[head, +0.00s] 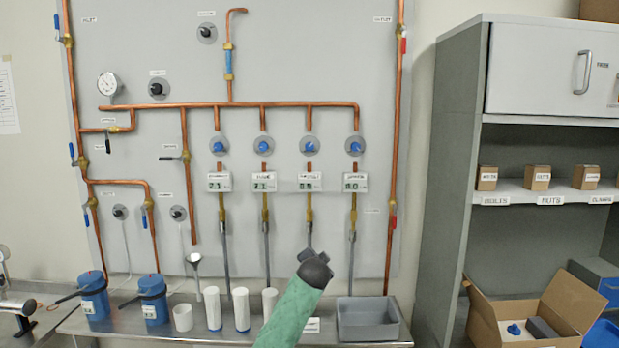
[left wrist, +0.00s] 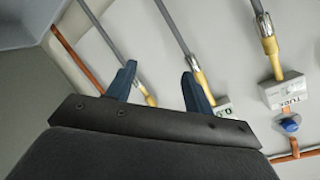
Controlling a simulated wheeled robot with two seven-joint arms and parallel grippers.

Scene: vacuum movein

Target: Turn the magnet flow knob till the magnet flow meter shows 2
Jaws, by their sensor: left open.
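Several blue flow knobs sit in a row on the grey panel, each above a small white meter. The third knob from the left (head: 309,146) is above the third meter (head: 310,182), whose label is too small to read surely. That meter's reading starts with 0; its last digit is unclear. My left gripper (left wrist: 158,85) is open and empty in the left wrist view, fingers towards the pipes below the meters. The third meter (left wrist: 222,108) is partly hidden behind a finger there. In the head view my green arm hides the fingers. My right gripper is not in view.
The second meter (head: 265,182) reads about 2.1, the fourth meter (head: 355,182) about 0.0. Copper pipes (head: 240,106) and grey hoses run over the panel. White cylinders (head: 241,309) and a grey bin (head: 368,318) stand on the bench below. A shelf unit (head: 457,130) stands at right.

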